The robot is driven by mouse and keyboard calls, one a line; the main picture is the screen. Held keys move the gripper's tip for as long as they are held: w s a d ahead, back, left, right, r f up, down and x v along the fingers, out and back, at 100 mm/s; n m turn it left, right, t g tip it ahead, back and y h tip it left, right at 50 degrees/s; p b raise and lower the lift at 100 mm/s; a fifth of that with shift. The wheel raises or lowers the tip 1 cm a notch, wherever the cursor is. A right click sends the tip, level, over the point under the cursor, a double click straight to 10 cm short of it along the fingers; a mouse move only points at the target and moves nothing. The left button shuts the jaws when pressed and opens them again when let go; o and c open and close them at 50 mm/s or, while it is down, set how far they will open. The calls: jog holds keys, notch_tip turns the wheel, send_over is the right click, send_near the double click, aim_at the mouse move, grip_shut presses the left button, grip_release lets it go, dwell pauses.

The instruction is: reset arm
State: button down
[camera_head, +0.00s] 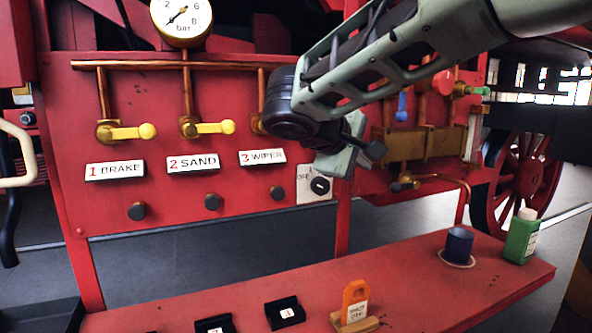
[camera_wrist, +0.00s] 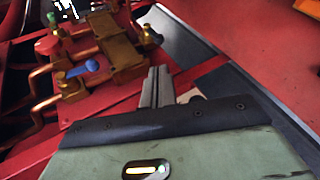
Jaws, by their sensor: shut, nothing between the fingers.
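My gripper (camera_head: 366,150) is in front of the red panel (camera_head: 160,210), at the right of the lever row, with my arm reaching in from the upper right. In the wrist view my gripper (camera_wrist: 160,75) shows its fingers together and empty, with brass and copper pipework beyond them. It looks apart from everything. A white switch plate (camera_head: 314,191) with a black knob is just below my gripper in the head view. My arm hides part of the panel and of the third lever.
Yellow-handled levers (camera_head: 131,132) stand over BRAKE, SAND and WIPER labels. The red bench (camera_head: 240,303) holds an orange tag (camera_head: 355,298), a dark blue cup (camera_head: 459,243) and a green bottle (camera_head: 521,238). Brass valve block (camera_head: 405,145) is right of my gripper. Bench middle is bare.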

jog(key=s+f+g+y+p, duration=0.2)
jog(key=s+f+y, duration=0.1)
jog(key=s, duration=0.7)
jog(key=s+a+f+g+y+p, duration=0.1)
jog(key=s+f+g+y+p, duration=0.1)
jog(key=s+f, duration=0.4)
jog(key=s+a+f+m+g+y+p, duration=0.1)
jog(key=s+f+g+y+p, duration=0.1)
jog(key=s, duration=1.3)
notch_tip(320, 180, down, 3)
jog(key=g+y, duration=0.1)
jog(key=y, duration=0.1)
jog(key=shift+s+a+f+g+y, duration=0.2)
jog(key=shift+s+g+y, duration=0.1)
jog(key=shift+g, duration=0.1)
